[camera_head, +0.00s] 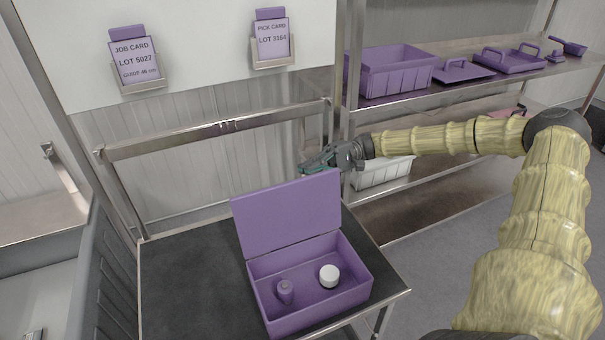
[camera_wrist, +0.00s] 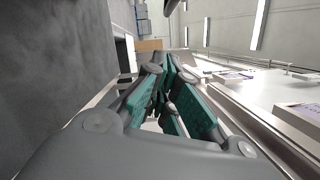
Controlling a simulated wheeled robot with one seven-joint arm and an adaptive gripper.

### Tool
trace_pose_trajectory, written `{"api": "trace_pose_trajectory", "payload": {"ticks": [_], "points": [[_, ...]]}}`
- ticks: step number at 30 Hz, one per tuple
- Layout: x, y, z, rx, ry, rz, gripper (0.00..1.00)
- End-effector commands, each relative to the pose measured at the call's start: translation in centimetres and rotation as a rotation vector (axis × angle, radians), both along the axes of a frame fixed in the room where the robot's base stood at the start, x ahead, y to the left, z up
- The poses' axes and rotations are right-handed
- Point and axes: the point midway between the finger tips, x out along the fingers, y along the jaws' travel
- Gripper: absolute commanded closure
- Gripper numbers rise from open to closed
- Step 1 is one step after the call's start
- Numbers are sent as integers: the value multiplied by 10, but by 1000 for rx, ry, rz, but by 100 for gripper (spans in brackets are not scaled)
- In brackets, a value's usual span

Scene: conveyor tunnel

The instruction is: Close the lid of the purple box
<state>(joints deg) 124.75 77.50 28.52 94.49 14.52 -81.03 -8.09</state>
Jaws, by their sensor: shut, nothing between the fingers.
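The purple box (camera_head: 357,288) stands on a dark-topped table, with its lid (camera_head: 288,215) raised upright along the back edge. Inside it are a small purple bottle (camera_head: 285,291) and a white round jar (camera_head: 329,275), standing apart. My gripper (camera_head: 308,170) is above and behind the lid's top edge in the head view, close to it in the picture; whether they touch I cannot tell. My gripper's teal fingers (camera_wrist: 170,85) are shut and empty in the wrist view. The box does not show clearly in the wrist view.
The dark table top (camera_head: 185,280) is clear left of the box. A metal rail (camera_head: 215,131) runs behind it, under a white board with two cards. On the right, a shelf holds a purple crate (camera_head: 390,75) and purple trays; a white bin (camera_head: 383,174) sits lower.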

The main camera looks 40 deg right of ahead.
Motion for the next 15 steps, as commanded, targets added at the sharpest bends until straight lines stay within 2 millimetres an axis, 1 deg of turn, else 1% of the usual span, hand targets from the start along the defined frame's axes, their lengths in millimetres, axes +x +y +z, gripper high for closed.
{"api": "trace_pose_trajectory", "payload": {"ticks": [1, 3, 12, 13, 15], "points": [[0, 9, 4, 1, 3, 2, 100], [0, 19, 4, 2, 4, 3, 100], [0, 59, 5, 11, 5, 3, 100], [0, 63, 5, 12, 5, 3, 100], [-8, 59, 9, 17, 3, -2, 100]]}}
